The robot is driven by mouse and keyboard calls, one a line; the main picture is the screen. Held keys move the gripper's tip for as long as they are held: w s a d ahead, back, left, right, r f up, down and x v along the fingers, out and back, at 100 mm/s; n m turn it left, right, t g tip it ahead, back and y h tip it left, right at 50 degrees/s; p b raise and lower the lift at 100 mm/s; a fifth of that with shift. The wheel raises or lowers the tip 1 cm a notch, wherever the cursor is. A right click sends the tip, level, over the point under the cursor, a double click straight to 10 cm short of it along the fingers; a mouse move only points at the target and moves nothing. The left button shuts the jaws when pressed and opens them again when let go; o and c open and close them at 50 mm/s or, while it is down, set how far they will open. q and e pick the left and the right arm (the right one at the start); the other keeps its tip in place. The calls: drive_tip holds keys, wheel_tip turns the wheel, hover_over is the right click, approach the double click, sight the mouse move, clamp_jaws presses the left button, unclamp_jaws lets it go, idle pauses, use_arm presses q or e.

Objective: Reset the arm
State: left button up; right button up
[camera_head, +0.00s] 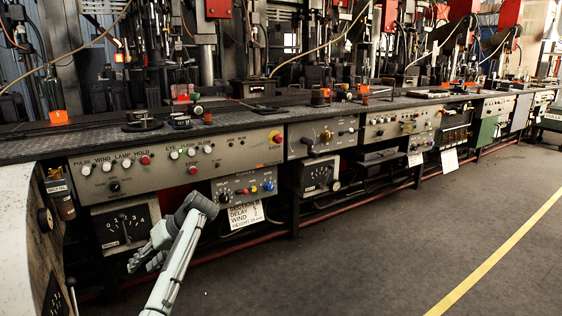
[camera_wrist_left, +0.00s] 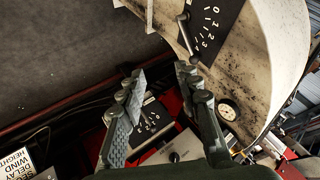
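My left arm comes in from the bottom of the head view, with the wrist bent over at the top. Its left gripper (camera_head: 141,265) hangs in front of the lower control panels, close to a black dial panel (camera_head: 125,224). In the left wrist view, the two grey ridged fingers of the left gripper (camera_wrist_left: 158,76) stand apart with nothing between their tips. A black panel with white marks (camera_wrist_left: 150,122) shows behind them, and whether the fingers touch it cannot be told. My right gripper is in neither view.
A long machine bench (camera_head: 235,129) with knobs and dials runs along the back. A white sheet labelled delay and wind (camera_head: 245,214) hangs below it. A pale curved housing (camera_head: 22,220) stands at left; it also shows in the wrist view (camera_wrist_left: 275,40). Grey floor (camera_head: 380,245) is clear at right.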

use_arm(q)
drive_tip(key=s+f+m+t+h, duration=0.2)
drive_tip(key=s+f+m+h, duration=0.25)
drive_tip(key=s+f, duration=1.45)
drive_tip(key=s+d+f+m+h, duration=0.1)
drive_tip(key=s+d+f+m, duration=0.1)
drive_tip(key=s, duration=0.6)
drive_tip(key=s+d+f+m+h+p, duration=0.1)
drive_tip(key=s+d+f+m+h, duration=0.1)
drive_tip(key=s, duration=0.6)
drive_tip(key=shift+s+d+f+m+t, duration=0.25)
drive_tip(key=shift+d+f+m+t, duration=0.25)
drive_tip(key=shift+d, duration=0.7)
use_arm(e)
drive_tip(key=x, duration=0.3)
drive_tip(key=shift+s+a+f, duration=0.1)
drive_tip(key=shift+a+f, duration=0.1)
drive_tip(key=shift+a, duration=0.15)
use_arm(q)
drive_tip(key=shift+r, duration=0.1)
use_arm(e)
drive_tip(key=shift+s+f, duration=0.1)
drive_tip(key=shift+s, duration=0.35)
